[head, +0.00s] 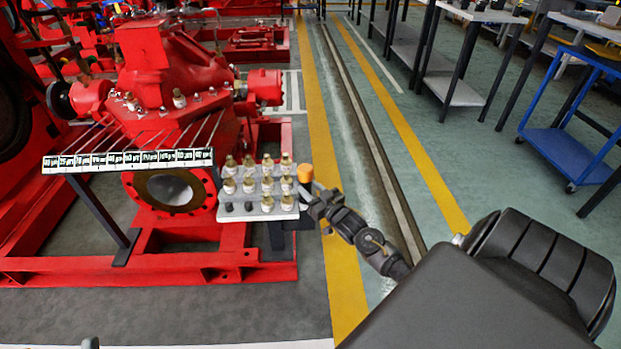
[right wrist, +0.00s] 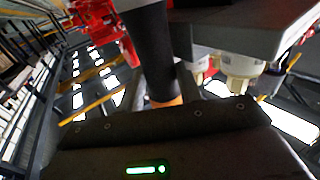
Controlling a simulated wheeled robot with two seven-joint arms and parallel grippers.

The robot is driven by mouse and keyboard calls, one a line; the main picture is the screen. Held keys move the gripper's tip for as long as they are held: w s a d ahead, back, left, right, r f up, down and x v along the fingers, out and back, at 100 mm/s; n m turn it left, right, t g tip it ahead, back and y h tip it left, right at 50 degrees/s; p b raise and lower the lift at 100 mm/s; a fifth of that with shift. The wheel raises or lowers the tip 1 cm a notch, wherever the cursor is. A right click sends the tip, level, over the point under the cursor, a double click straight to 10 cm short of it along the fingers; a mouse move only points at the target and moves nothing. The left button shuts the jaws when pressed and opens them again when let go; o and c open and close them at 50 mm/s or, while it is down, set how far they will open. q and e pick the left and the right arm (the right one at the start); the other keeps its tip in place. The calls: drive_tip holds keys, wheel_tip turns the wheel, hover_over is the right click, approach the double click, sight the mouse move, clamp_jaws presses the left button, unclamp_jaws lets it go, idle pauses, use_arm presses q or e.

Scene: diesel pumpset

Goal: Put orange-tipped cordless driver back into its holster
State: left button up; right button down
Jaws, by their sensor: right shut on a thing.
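My right gripper (head: 322,207) is shut on the orange-tipped driver, at the right edge of a small grey shelf. The driver's orange end (head: 305,173) sticks up beside the shelf in the head view. In the right wrist view the driver (right wrist: 148,45) shows as a thick dark cylinder, with its orange end between the fingers. Most of its dark body is hidden in the head view. I cannot make out the holster in either view.
The grey shelf (head: 262,216) carries several brass-and-white fittings (head: 267,182), close to my right gripper. A labelled rack (head: 128,160) with thin rods is left of it, before the red pump (head: 165,65). Open floor lies to the right, with a blue cart (head: 560,142) beyond.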

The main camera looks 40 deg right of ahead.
use_arm(q)
drive_tip(key=shift+f, duration=0.1)
use_arm(e)
drive_tip(key=shift+s+a+f+g, duration=0.15)
drive_tip(key=shift+f, duration=0.35)
drive_tip(key=shift+s+a+f+g, duration=0.1)
drive_tip(key=shift+f+g, duration=0.05)
drive_tip(key=shift+f, duration=0.35)
drive_tip(key=c, duration=0.9)
unclamp_jaws()
drive_tip(key=shift+o, duration=0.2)
drive_tip(key=shift+f, duration=0.15)
use_arm(q)
wheel_tip(320, 180, down, 7)
drive_tip(key=w+d+g+y+p, duration=0.1)
drive_tip(key=d+g+y+p, duration=0.1)
drive_tip(key=g, duration=0.4)
drive_tip(key=shift+w+d, duration=0.15)
drive_tip(key=shift+w, duration=0.15)
use_arm(e)
drive_tip(key=s+r, duration=0.2)
drive_tip(key=s, duration=0.8)
drive_tip(key=shift+s+d, duration=0.2)
drive_tip(key=shift+f, duration=0.1)
